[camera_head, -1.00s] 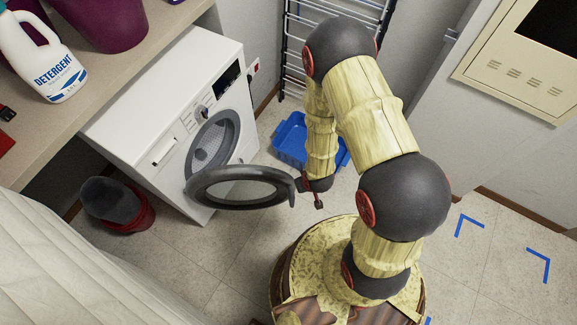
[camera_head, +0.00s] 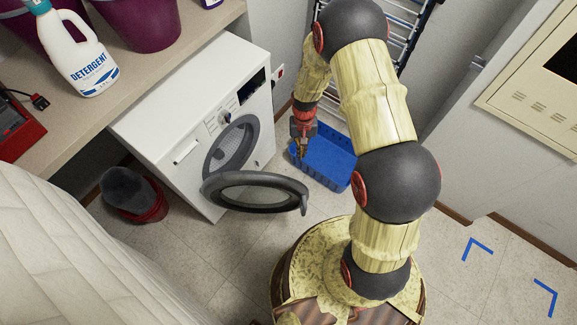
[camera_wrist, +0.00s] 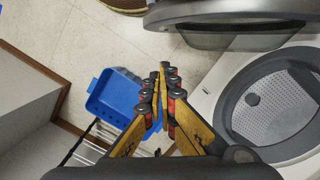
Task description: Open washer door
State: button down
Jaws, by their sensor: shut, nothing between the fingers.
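The white washer (camera_head: 190,105) stands under the counter at the left in the head view. Its round dark-rimmed door (camera_head: 256,192) is swung wide open, out from the front. The drum opening (camera_head: 232,146) is exposed, and the perforated drum (camera_wrist: 272,105) shows in the wrist view. The door's rim (camera_wrist: 230,22) crosses the top of the wrist view. My gripper (camera_head: 300,150) is to the right of the drum opening and behind the door, apart from both. In the wrist view my gripper (camera_wrist: 160,72) has its fingertips together with nothing between them.
A blue basket (camera_head: 325,157) lies on the floor right of the washer, near a drying rack (camera_head: 405,35). A red bucket (camera_head: 152,205) stands left of the washer. The floor in front is clear.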

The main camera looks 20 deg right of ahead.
jog(key=s+a+f+b, duration=0.3)
jog(key=s+f+b, duration=0.1)
jog(key=f, duration=0.3)
jog(key=shift+s+g, duration=0.15)
jog(key=shift+g, duration=0.25)
dwell(0.3)
